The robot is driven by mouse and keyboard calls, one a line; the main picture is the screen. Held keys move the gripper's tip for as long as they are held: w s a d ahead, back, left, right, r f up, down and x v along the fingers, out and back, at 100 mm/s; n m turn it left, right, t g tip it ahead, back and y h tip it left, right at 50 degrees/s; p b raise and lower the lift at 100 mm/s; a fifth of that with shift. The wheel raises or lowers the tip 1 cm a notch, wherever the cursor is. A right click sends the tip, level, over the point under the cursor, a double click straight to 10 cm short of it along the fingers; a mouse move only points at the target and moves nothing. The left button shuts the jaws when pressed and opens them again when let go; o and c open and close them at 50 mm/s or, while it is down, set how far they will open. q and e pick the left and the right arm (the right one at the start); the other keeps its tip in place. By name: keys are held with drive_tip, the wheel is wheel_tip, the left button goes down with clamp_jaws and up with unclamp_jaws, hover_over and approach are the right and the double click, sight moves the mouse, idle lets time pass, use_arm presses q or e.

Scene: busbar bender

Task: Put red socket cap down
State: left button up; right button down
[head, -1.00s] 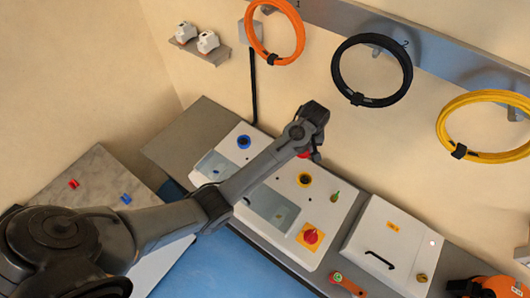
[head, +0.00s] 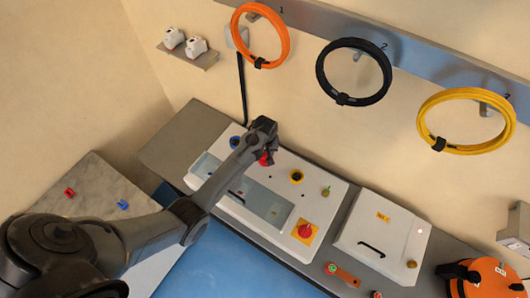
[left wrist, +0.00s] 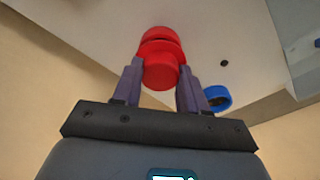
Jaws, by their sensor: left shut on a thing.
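My left gripper (head: 266,157) is over the white panel (head: 325,190), near the blue socket (head: 235,142) at its far left. In the left wrist view my left gripper (left wrist: 161,82) is shut on the red socket cap (left wrist: 162,72), one finger on each side. A wider red ring shows just beyond the cap against the white panel; I cannot tell whether they touch. In the head view only a little red (head: 264,161) shows under the gripper. The blue socket also shows in the left wrist view (left wrist: 217,97). My right gripper is not in view.
A white box with a black handle (head: 371,249) stands to the right. Small red (head: 70,193) and blue (head: 123,205) pieces lie on the marble top at left.

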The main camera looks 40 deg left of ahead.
use_arm(q)
drive_tip(key=shift+f, duration=0.7)
drive_tip(key=shift+f, duration=0.25)
drive_tip(key=o, duration=1)
drive_tip(key=shift+o, duration=0.2)
drive_tip(key=shift+r, duration=0.15)
